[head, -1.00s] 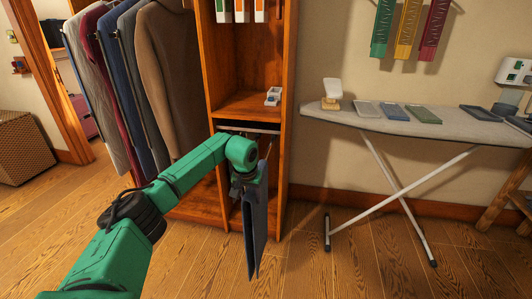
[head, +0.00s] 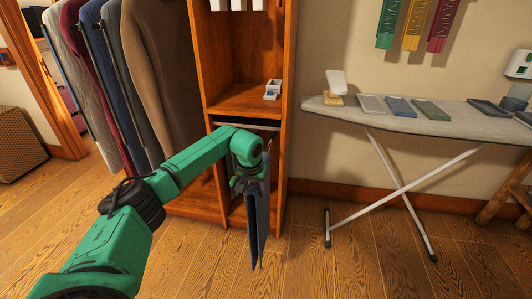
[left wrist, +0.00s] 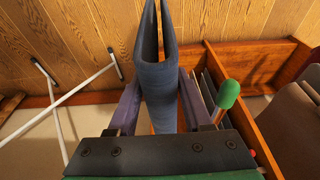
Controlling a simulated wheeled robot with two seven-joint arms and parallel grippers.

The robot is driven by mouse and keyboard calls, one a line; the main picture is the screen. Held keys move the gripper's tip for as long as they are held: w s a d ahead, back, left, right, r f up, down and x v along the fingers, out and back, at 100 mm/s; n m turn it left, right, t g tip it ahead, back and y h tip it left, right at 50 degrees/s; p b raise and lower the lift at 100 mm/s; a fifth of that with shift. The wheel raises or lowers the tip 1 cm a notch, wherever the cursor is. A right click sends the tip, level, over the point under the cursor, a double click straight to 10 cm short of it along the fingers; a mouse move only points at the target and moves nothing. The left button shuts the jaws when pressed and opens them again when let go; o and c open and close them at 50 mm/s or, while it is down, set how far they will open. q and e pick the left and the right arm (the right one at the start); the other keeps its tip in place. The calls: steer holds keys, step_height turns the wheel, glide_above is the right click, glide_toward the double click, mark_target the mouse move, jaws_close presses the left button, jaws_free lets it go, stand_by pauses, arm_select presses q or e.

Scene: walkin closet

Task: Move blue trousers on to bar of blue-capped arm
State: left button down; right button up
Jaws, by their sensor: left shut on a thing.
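Dark blue trousers (head: 257,218) hang down in front of the wooden cabinet's lower compartment. My left gripper (head: 249,183) is shut on them at their folded top. In the left wrist view the trousers (left wrist: 157,85) pass between the two fingers, with their two legs parted at the far end. A green-capped arm (left wrist: 228,96) shows close by on the right in that view. No blue cap is visible in either view, so I cannot tell where the blue-capped arm is. My right gripper is not in view.
The wooden cabinet (head: 291,95) has a pale rail (head: 246,126) under its shelf. Several garments hang on the left. An ironing board (head: 350,109) with several flat items stands on the right. The wood floor (head: 300,262) in front is clear.

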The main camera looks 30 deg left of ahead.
arm_select(q)
steer(key=shift+d+r, duration=0.1)
steer(key=shift+r, duration=0.1)
steer(key=shift+w+a+f+b, duration=0.1)
steer(key=shift+w+a+b, duration=0.3)
steer(key=shift+w, duration=0.35)
steer(key=shift+w+a+f+b, duration=0.1)
steer(key=shift+w+a+b, duration=0.1)
steer(key=shift+w+b, duration=0.4)
steer(key=shift+w+a+b, duration=0.3)
steer(key=shift+w, duration=0.6)
steer(key=shift+w+a+b, duration=0.2)
steer(key=shift+w+b, duration=0.25)
steer(key=shift+w, duration=0.1)
steer(key=shift+w+a+b, duration=0.15)
steer(key=shift+w+b, duration=0.3)
steer(key=shift+w, duration=0.1)
steer(key=shift+r, duration=0.1)
steer(key=shift+a, duration=0.1)
